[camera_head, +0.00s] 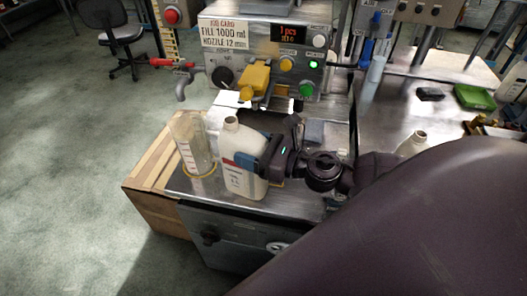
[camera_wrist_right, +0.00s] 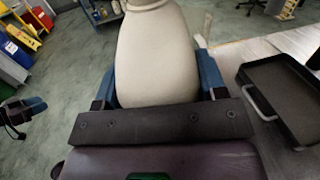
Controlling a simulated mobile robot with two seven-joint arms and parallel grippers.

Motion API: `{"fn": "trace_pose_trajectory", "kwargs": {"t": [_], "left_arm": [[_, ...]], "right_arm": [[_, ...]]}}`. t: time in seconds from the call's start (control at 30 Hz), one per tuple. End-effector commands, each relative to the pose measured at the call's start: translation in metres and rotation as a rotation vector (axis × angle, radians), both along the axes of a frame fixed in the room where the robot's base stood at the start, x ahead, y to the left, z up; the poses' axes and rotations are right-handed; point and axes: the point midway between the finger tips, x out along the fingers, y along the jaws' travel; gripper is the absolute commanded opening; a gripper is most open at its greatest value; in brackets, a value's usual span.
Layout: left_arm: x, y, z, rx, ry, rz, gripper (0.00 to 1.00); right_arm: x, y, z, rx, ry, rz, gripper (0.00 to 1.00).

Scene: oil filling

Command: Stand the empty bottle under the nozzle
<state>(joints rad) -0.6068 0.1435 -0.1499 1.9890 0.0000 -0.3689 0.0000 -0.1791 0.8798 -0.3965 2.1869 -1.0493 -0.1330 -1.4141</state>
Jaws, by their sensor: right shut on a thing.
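The white bottle (camera_head: 238,175) has an open neck and a label with red on it. It is upright, at or just above the steel bench top; I cannot tell if it touches. My right gripper (camera_head: 257,163) is shut on it from the right; its blue fingers flank the bottle (camera_wrist_right: 155,60) in the wrist view. The filling machine (camera_head: 215,62) stands behind, with a yellow part (camera_head: 256,80) on its front, beyond the bottle. I cannot make out the nozzle tip there. A dark and blue part (camera_wrist_right: 22,108), perhaps my left gripper, shows at the wrist view's left edge.
A clear graduated cylinder (camera_head: 190,148) stands close left of the bottle. A grey tap (camera_head: 182,86) with a red handle juts out left of the machine. Another pale bottle (camera_head: 412,144) is at the right, partly hidden by my arm. A dark tray (camera_wrist_right: 284,95) lies right in the wrist view.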

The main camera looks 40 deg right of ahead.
Motion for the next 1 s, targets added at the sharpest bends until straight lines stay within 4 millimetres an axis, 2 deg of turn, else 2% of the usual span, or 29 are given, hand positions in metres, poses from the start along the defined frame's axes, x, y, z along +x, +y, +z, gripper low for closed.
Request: {"fn": "trace_pose_trajectory", "kwargs": {"t": [0.57,0.77,1.0], "left_arm": [[0.007,-0.001,0.013,0.000,-0.018,-0.003,0.43],[0.006,-0.001,0.008,0.000,-0.015,-0.003,0.43],[0.001,-0.001,-0.009,-0.001,0.002,-0.002,0.43]], "right_arm": [[-0.025,-0.014,-0.005,0.003,0.000,0.164,0.30],[-0.024,-0.016,-0.010,0.001,0.000,0.168,0.30],[-0.019,-0.022,-0.021,0.001,0.000,0.169,0.30]]}}
